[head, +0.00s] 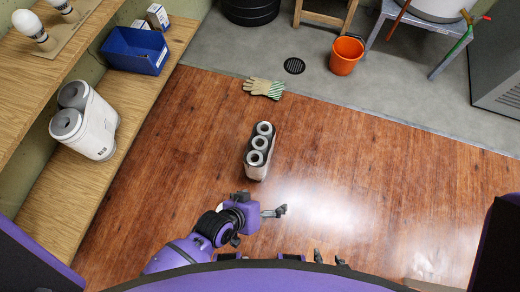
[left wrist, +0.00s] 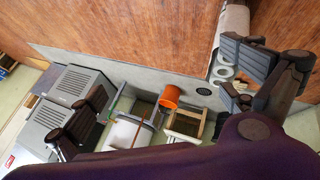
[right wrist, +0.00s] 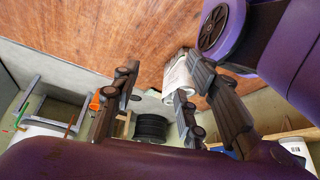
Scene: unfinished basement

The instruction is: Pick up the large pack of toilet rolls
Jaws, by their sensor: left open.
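A pack of toilet rolls (head: 258,152) stands on the wood floor in the head view, with several roll ends showing on top in a row. It shows partly behind a finger in the left wrist view (left wrist: 234,22) and beyond the fingers in the right wrist view (right wrist: 178,76). My left gripper (head: 281,210) is open and empty, nearer to me than the pack and apart from it. My right gripper (right wrist: 155,90) has its fingers spread with nothing between them; in the head view only small parts near the bottom edge show.
Gloves (head: 263,88) lie on the floor beyond the standing pack. An orange bucket (head: 344,58) stands on the concrete. The floor right of the pack is clear.

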